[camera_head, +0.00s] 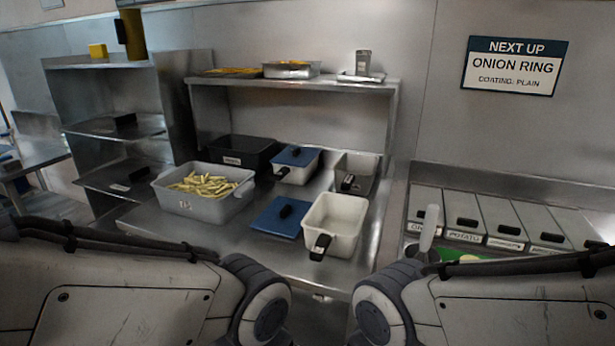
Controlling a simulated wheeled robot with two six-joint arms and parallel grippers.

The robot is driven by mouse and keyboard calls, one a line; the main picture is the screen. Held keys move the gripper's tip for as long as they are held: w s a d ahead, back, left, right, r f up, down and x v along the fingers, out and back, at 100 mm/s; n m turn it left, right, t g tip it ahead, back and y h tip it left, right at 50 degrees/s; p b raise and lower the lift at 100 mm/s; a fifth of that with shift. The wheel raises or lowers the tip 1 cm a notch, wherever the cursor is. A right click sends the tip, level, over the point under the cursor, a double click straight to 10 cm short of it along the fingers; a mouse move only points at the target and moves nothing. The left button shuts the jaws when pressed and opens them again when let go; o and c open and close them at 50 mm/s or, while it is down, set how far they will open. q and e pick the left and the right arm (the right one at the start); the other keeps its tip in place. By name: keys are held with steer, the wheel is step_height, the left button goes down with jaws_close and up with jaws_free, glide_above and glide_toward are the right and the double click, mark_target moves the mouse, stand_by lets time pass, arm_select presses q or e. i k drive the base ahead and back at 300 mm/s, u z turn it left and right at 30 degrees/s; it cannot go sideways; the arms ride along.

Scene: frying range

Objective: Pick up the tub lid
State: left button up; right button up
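A flat blue lid (268,222) with a dark knob lies on the steel counter, just left of a white tub (362,215). The tub is open, looks empty and has a black handle at its front. A second blue lid (287,154) sits on a smaller white tub (299,174) farther back. The frame does not show which lid the task means. Only grey links of my two arms show along the bottom; both grippers are out of the picture.
A grey bin (190,207) of fries stands left of the loose lid. A black bin (240,147) and a steel pan (358,164) stand at the back under a shelf (300,82). Lidded, labelled bins (463,211) line the right. Some bare counter (225,238) lies left of the lid.

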mark_target(283, 217)
steer(key=u, duration=1.7)
steer(key=i, duration=1.7)
steer(key=z, duration=2.7)
